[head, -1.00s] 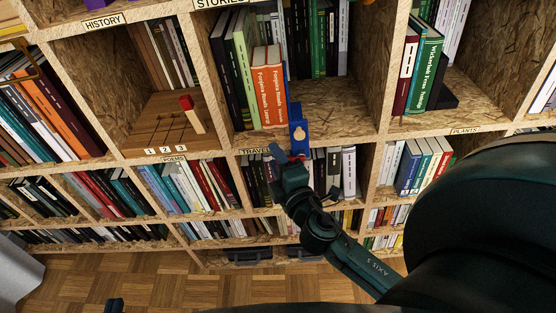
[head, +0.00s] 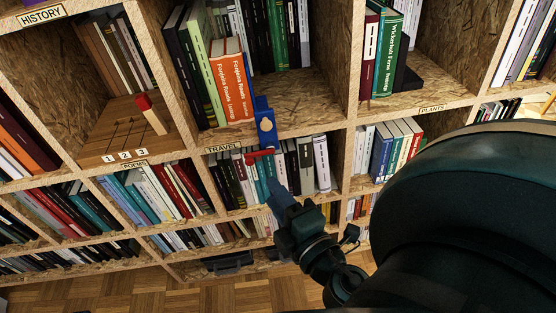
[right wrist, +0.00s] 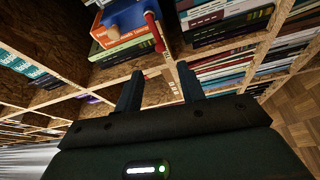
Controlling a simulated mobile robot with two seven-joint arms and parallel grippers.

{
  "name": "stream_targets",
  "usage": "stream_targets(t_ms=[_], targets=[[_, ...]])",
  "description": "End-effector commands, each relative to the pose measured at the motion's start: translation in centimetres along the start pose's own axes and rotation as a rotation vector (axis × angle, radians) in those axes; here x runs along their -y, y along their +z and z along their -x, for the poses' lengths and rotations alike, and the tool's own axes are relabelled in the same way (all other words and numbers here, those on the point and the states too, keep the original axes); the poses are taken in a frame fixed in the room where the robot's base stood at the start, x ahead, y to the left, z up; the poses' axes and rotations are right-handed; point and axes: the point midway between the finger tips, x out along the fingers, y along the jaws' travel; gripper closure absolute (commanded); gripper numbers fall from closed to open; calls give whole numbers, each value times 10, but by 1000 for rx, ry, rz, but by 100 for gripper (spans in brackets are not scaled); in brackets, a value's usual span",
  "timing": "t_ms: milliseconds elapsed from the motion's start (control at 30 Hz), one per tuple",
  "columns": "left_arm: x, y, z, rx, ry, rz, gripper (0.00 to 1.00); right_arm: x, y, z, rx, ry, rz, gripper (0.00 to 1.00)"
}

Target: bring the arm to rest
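My right gripper (head: 277,193) is in front of the lower shelves in the head view, below the TRAVEL label. In the right wrist view its two fingers (right wrist: 160,90) are apart with nothing between them. A blue piece with a pale round spot (head: 265,125) stands at the shelf edge beside the orange books, clear of the gripper; it also shows in the right wrist view (right wrist: 125,15). A red bar (head: 260,153) shows just below it. My left gripper is not in view.
A wooden bookwall (head: 340,125) full of books fills the view. Orange books (head: 231,88) stand in the upper middle compartment. A wooden board with a red-topped peg (head: 150,114) sits to the left. Parquet floor (head: 120,295) is open below.

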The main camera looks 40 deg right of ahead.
Motion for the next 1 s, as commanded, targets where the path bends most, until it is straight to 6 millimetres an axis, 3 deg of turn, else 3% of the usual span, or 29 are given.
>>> stream_targets(t_ms=[667, 1000], targets=[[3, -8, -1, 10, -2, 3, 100, -7, -1, 0, -1, -15, -27, 61], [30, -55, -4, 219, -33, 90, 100, -45, -21, -1, 1, -261, -459, 61]])
